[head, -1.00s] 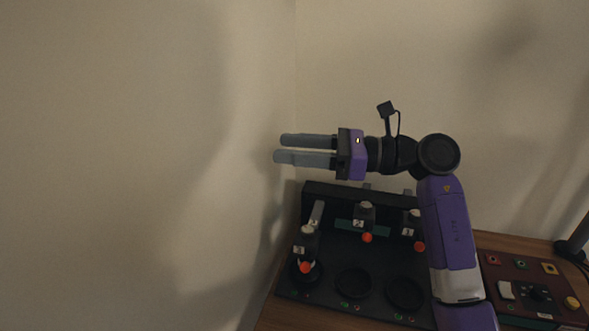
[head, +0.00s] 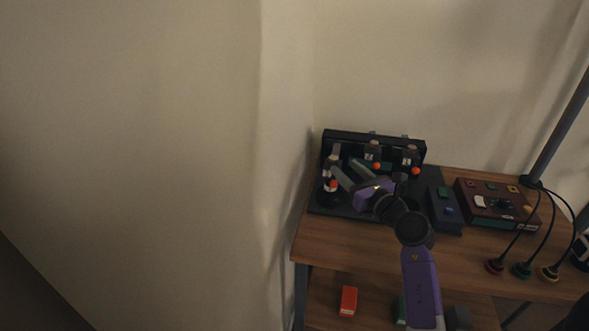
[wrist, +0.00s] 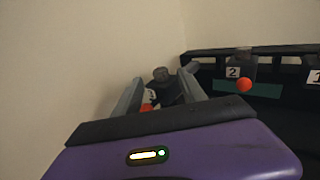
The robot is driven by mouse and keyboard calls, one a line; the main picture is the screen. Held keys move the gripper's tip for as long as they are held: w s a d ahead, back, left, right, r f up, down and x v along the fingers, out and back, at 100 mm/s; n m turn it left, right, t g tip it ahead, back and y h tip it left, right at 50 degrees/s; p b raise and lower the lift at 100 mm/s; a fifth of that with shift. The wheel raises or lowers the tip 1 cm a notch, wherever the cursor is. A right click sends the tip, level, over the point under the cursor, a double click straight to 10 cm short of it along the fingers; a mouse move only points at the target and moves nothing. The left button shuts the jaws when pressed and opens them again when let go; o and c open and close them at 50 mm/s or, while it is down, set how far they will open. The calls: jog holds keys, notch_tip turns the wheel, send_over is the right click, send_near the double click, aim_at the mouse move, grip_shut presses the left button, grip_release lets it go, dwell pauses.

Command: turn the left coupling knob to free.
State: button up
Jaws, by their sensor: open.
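The black rig (head: 437,180) stands at the back left of the table and carries three grey units with orange balls. The leftmost unit (wrist: 161,75) stands forward of the others; its orange ball (head: 333,184) also shows in the head view. I take this unit to bear the left coupling knob, but cannot read its setting. My gripper (head: 343,164) is open, its fingers reaching over the rig's left side.
Unit 2 (wrist: 241,66) and the rightmost unit (head: 409,157) stand along the back of the rig. A dark blue box (head: 445,212) and a brown control box (head: 490,204) sit to the right. Cabled plugs (head: 521,270) lie at the front right. A wall is close on the left.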

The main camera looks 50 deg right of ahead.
aim_at(336, 162)
jog(key=shift+f, duration=0.2)
jog(key=shift+x, duration=3.6)
jog(key=shift+a, duration=0.1)
grip_shut()
